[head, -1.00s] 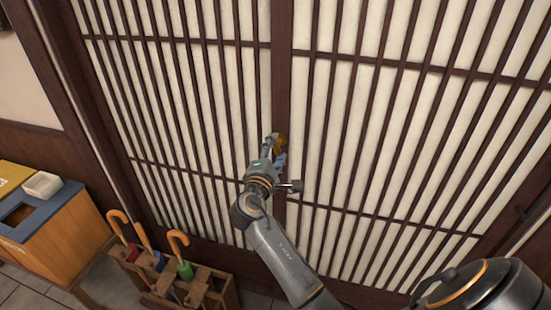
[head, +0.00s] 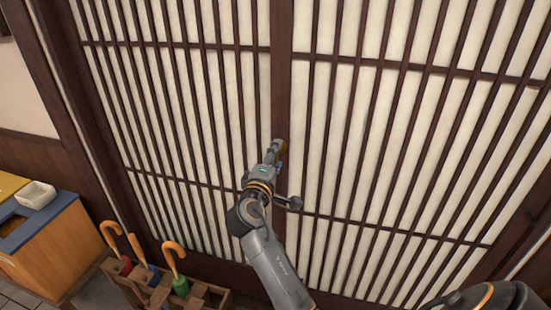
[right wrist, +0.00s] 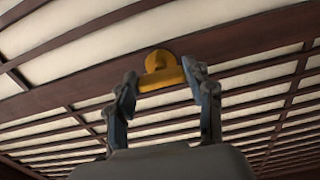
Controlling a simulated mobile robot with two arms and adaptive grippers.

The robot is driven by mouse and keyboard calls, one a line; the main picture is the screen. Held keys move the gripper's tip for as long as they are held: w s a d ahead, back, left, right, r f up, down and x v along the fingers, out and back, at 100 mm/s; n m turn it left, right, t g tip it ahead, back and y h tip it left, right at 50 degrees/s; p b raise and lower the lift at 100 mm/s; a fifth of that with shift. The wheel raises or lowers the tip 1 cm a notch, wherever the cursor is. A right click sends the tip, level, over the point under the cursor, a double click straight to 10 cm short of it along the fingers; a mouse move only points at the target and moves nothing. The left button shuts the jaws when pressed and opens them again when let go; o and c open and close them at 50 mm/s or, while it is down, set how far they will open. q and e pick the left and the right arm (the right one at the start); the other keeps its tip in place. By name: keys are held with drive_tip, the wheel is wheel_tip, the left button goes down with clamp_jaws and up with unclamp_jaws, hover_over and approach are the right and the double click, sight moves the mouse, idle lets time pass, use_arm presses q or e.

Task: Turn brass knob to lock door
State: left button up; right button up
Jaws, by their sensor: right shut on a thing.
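The brass knob (right wrist: 161,78) is on the dark wooden middle post of the lattice door (head: 345,120). In the right wrist view it has a round base and a flat grip piece. My right gripper (head: 277,153) is at the knob, with one finger on each side of the grip piece, shut on it. In the head view the gripper hides most of the knob, and only a small yellowish part shows beside the fingers. My left gripper is not in view.
A wooden umbrella stand (head: 213,296) with several orange-handled umbrellas (head: 173,256) stands at the lower left, left of my right arm. An orange-brown cabinet (head: 55,255) with a blue top and a small white tray (head: 36,195) is further left.

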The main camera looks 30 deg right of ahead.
drive_tip(key=o, duration=1.2)
drive_tip(key=shift+c, duration=0.2)
drive_tip(key=v, duration=0.7)
drive_tip(key=shift+s+a, duration=0.15)
drive_tip(key=shift+a, duration=0.05)
